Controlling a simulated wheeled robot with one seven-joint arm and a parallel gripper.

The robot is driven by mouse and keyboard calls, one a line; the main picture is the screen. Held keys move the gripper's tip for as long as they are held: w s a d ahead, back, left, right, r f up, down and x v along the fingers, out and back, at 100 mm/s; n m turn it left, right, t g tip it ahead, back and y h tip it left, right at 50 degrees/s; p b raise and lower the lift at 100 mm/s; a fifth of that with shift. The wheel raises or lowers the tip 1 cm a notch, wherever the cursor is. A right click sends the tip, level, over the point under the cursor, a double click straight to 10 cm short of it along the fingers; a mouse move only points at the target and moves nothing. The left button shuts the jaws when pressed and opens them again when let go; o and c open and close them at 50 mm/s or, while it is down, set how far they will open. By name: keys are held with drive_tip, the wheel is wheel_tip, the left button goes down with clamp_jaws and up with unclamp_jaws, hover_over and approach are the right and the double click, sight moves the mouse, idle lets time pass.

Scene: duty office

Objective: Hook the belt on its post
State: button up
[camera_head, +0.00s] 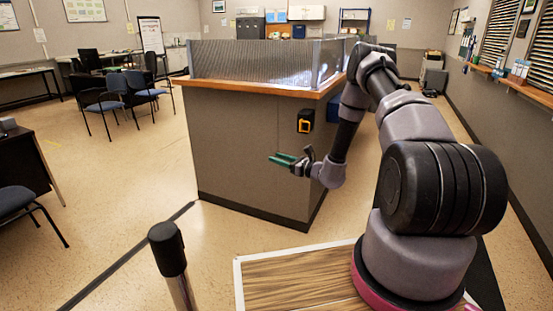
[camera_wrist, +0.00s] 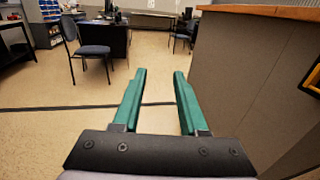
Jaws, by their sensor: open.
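A black unit with a yellow-orange frame (camera_head: 305,121) is fixed to the grey counter side below the wooden top. It looks like the belt's holder; no drawn-out belt can be made out. Its yellow edge also shows at the right border of the wrist view (camera_wrist: 313,78). A post with a black head (camera_head: 167,248) and metal shaft stands upright in the near foreground, left of the wooden board. My gripper (camera_head: 277,159) is beside the counter, below and slightly left of the unit, fingers pointing left. Its green fingers (camera_wrist: 158,88) are apart with nothing between them.
The counter (camera_head: 245,155) stands close beside my gripper, with a wooden ledge (camera_head: 255,92) and a ribbed screen above. A dark blue box (camera_head: 333,108) is on its other face. Chairs (camera_head: 103,100) and desks are at left. The floor between post and counter is clear.

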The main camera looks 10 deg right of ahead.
drive_tip(key=shift+w+a, duration=0.5)
drive_tip(key=shift+a, duration=0.05)
clamp_jaws()
idle(1.0)
unclamp_jaws()
drive_tip(key=v, duration=1)
drive_tip(key=shift+s+d, duration=0.25)
drive_tip(key=shift+s, duration=0.1)
